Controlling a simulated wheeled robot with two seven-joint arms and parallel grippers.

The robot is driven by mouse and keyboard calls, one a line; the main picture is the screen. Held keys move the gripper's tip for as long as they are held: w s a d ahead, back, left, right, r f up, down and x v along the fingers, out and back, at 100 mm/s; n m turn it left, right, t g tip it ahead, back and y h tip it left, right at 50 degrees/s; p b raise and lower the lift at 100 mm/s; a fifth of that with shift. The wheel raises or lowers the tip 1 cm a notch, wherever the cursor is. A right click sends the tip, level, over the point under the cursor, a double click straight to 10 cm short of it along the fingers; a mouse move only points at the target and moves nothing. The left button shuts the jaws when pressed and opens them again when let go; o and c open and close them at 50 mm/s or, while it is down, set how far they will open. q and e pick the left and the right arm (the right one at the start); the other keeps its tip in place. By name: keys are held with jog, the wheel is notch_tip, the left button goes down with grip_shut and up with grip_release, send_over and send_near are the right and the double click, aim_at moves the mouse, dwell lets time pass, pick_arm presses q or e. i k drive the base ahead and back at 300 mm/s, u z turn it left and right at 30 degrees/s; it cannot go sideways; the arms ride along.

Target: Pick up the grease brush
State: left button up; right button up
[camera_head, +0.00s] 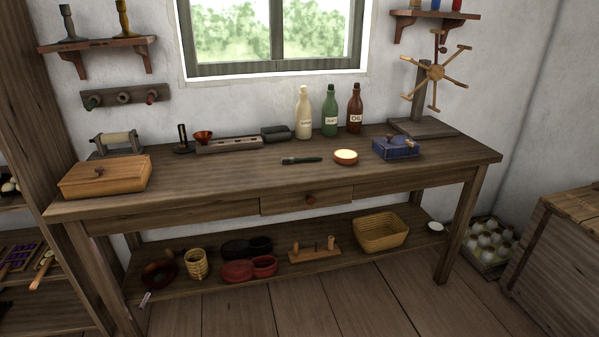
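A small brush with a dark handle, which looks like the grease brush (302,160), lies flat on the wooden workbench (225,179) near the middle of its top. Its lighter bristle end points left and its handle points right. A round dish with pale yellow contents (345,157) sits just right of the handle, a little apart from it. Neither of my grippers shows in the head view, so their state is hidden.
Three bottles (329,112) stand behind the brush near the window. A blue box (396,148) is to the right, a wooden box (105,176) at the far left. The bench front around the brush is clear. A drawer (307,199) is below.

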aim_at(293, 160)
jog(key=z, duration=1.45)
jog(key=i, duration=1.2)
jog(key=u, duration=0.65)
jog(key=i, duration=0.8)
jog(key=u, duration=0.8)
